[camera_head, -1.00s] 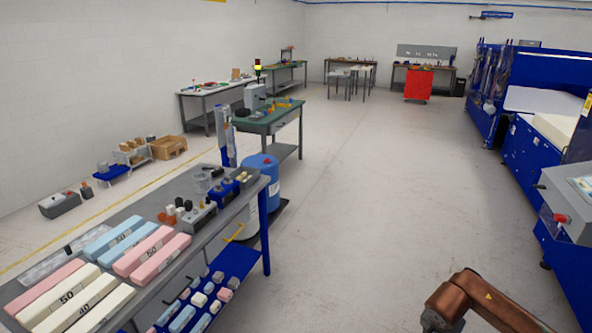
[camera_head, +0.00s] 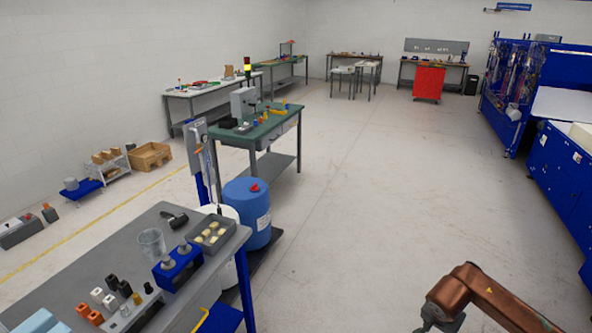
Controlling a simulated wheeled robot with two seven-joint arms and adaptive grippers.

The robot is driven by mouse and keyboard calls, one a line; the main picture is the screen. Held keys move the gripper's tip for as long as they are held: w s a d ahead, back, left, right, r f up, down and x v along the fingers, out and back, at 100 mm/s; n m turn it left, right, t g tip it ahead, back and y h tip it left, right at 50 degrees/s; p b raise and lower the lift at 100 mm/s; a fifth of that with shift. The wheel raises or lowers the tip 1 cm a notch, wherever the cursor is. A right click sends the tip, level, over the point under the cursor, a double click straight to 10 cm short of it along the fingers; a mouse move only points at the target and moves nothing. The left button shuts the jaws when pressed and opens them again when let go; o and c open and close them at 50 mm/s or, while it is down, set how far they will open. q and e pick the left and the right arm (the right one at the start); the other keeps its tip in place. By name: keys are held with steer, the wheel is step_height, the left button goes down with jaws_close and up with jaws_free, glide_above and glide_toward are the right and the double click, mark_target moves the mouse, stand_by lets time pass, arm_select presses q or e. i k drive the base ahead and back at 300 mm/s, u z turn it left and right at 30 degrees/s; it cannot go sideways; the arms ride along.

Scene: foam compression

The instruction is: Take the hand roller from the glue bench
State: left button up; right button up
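A small dark tool with a thick head and a short handle (camera_head: 177,219) lies on the near grey bench (camera_head: 60,287) at the lower left. It looks like the hand roller, but it is too small to be sure. It lies just behind a clear cup and left of a grey tray. My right arm's copper-coloured link shows at the lower right, well away from the bench.
On the near bench stand the clear cup (camera_head: 152,243), a blue holder (camera_head: 177,268) and the grey tray (camera_head: 212,233). A blue drum (camera_head: 248,210) stands behind its far end. A green bench (camera_head: 262,130) is beyond. The floor (camera_head: 345,225) to the right is clear.

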mark_target(179, 221)
steer(key=i, duration=3.05)
steer(key=u, duration=3.45)
